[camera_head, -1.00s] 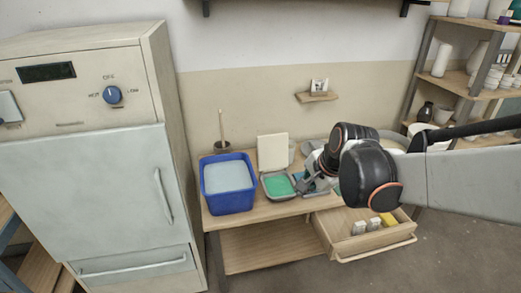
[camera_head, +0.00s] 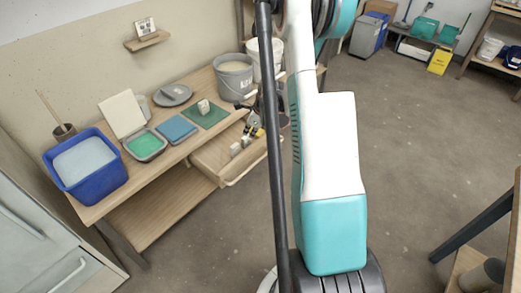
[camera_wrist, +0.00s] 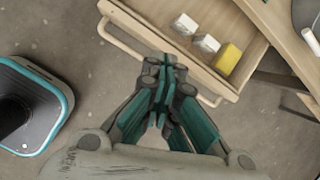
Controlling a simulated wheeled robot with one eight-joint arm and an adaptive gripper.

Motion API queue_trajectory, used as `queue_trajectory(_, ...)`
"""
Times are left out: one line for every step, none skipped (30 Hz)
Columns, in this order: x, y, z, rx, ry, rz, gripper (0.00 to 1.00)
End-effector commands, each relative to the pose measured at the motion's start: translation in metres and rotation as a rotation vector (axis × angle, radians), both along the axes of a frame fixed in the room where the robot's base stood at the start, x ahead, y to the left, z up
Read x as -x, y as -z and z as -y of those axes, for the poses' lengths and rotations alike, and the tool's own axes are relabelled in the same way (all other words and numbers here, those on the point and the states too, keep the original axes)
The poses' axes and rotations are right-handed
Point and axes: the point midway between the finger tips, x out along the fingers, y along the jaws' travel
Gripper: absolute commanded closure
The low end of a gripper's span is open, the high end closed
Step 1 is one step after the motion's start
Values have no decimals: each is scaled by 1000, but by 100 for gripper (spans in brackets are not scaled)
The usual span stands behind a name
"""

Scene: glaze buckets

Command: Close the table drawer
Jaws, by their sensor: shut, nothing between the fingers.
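The table drawer (camera_head: 212,160) is pulled out from under the wooden worktable, its front rail facing the open floor. In the wrist view the open drawer (camera_wrist: 160,38) holds two pale blocks (camera_wrist: 184,24) and a yellow block (camera_wrist: 227,61). My gripper (camera_wrist: 164,68) is shut and empty, its fingertips overlapping the drawer's front edge and rail in the wrist view. I cannot tell whether they touch it.
On the worktable (camera_head: 160,118) are a blue tub (camera_head: 90,190), a green tray (camera_head: 146,146), blue and green tiles and a grey bucket (camera_head: 233,78). A white bucket stands behind. Floor right of my column is open; another table edge (camera_head: 490,222) is at far right.

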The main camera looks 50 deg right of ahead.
Motion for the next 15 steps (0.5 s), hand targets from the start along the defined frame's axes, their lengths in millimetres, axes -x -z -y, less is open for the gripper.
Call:
queue_trajectory(7, 19, 19, -26, 69, -6, 100)
queue_trajectory(12, 29, 27, -42, 109, -11, 100)
queue_trajectory(17, 41, 38, -62, 158, -15, 100)
queue_trajectory(21, 49, 44, -76, 192, -17, 100)
queue_trajectory(25, 56, 50, -90, 222, -20, 100)
queue_trajectory(29, 65, 57, -104, 259, -23, 100)
queue_trajectory(32, 71, 61, -114, 280, -25, 100)
queue_trajectory(35, 75, 65, -122, 301, -26, 100)
queue_trajectory(38, 81, 68, -131, 322, -29, 100)
queue_trajectory(40, 83, 71, -136, 335, -30, 100)
queue_trajectory(41, 86, 72, -140, 343, -31, 100)
queue_trajectory(42, 89, 73, -143, 350, -32, 100)
queue_trajectory(42, 91, 73, -145, 354, -32, 100)
queue_trajectory(41, 93, 74, -146, 356, -32, 100)
queue_trajectory(40, 96, 74, -146, 356, -32, 100)
